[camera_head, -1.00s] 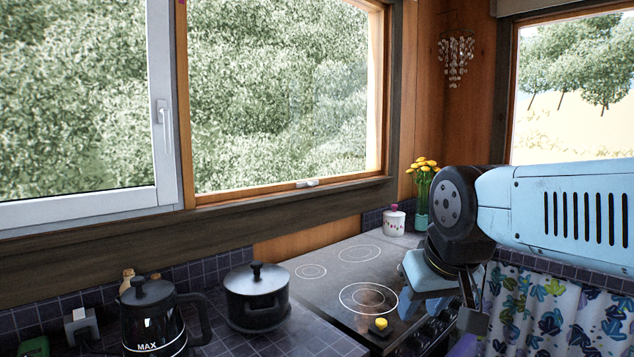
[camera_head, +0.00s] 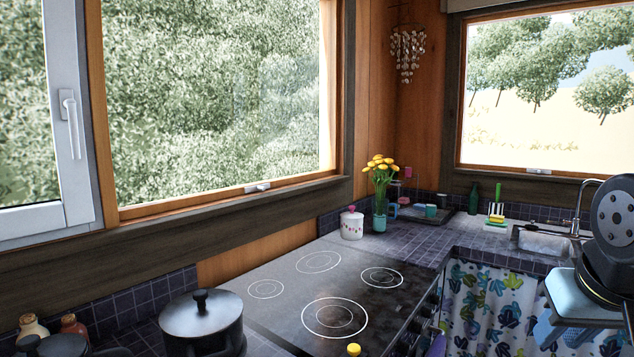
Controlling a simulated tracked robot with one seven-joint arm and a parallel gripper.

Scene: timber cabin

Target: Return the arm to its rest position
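Part of my arm shows at the right edge of the head view, a black round joint with light blue links. It is in the air in front of the counter and patterned curtain, to the right of the stove. The fingertips of my gripper cannot be made out, so I cannot tell whether it is open or shut or holds anything.
The stove top (camera_head: 268,313) is bare, with a dark pot (camera_head: 203,325) to its left. A white jar (camera_head: 351,226) and a vase of yellow flowers (camera_head: 380,205) stand behind it. A sink with a tap (camera_head: 580,205) and a patterned curtain (camera_head: 490,305) are at the right.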

